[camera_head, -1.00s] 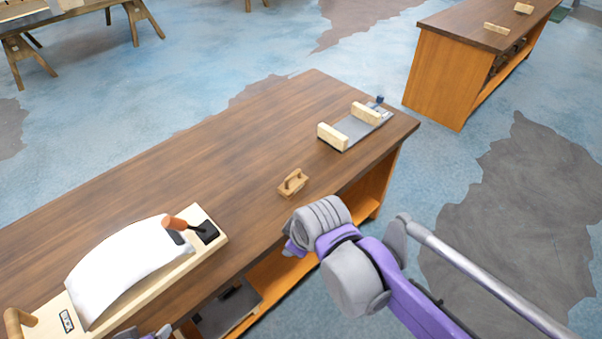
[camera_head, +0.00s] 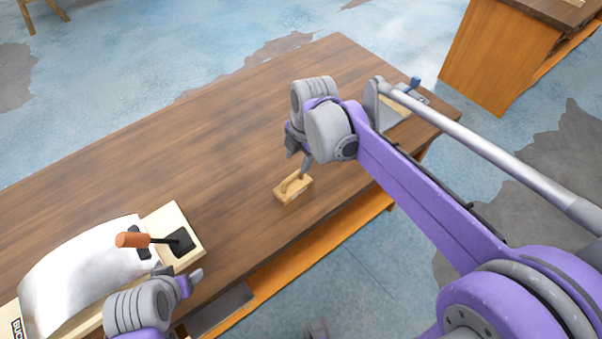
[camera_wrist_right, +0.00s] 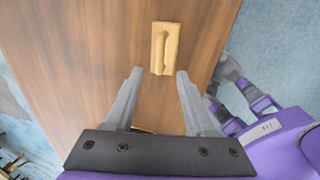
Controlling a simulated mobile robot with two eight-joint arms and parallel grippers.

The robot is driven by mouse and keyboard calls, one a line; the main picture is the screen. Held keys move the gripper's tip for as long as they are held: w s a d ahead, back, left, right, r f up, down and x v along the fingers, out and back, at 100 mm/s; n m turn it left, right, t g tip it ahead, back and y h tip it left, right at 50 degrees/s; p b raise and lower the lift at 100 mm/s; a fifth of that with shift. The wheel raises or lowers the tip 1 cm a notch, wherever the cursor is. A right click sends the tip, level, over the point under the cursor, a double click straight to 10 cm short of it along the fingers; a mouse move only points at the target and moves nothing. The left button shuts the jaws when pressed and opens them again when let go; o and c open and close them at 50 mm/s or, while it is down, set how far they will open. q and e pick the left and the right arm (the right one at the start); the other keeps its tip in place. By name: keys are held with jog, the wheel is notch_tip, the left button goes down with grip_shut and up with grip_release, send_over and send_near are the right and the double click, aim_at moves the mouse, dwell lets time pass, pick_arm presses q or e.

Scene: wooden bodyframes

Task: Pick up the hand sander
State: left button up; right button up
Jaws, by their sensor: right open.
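The hand sander (camera_head: 293,188) is a small light-wood block with a raised handle. It lies on the brown workbench (camera_head: 240,120) near its front edge. My right gripper (camera_head: 298,160) is above the bench, just over and behind the sander in the head view. In the right wrist view the sander (camera_wrist_right: 165,48) lies ahead of and between the two fingers of my right gripper (camera_wrist_right: 158,72), which are apart and empty. My left gripper (camera_head: 192,279) is low at the left by the bench's front edge; its fingers are not clear enough to judge.
A wooden board with a curved white sheet (camera_head: 80,265) and an orange-handled tool (camera_head: 133,240) lies at the bench's left. A clamp fixture (camera_head: 408,100) at the far right end is partly hidden by my right arm. Another bench (camera_head: 490,60) stands beyond. The bench middle is clear.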

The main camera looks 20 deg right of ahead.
aim_at(294, 175)
jog(key=f, duration=0.4)
jog(key=shift+w+a+f, duration=0.15)
jog(key=shift+w+a, duration=0.15)
jog(key=f, duration=0.3)
jog(key=w+f, duration=0.1)
jog(key=f, duration=0.2)
jog(key=shift+w+f+b, duration=0.15)
jog(key=shift+w+b, duration=0.05)
jog(key=shift+b, duration=0.1)
jog(key=shift+c, duration=0.2)
grip_shut()
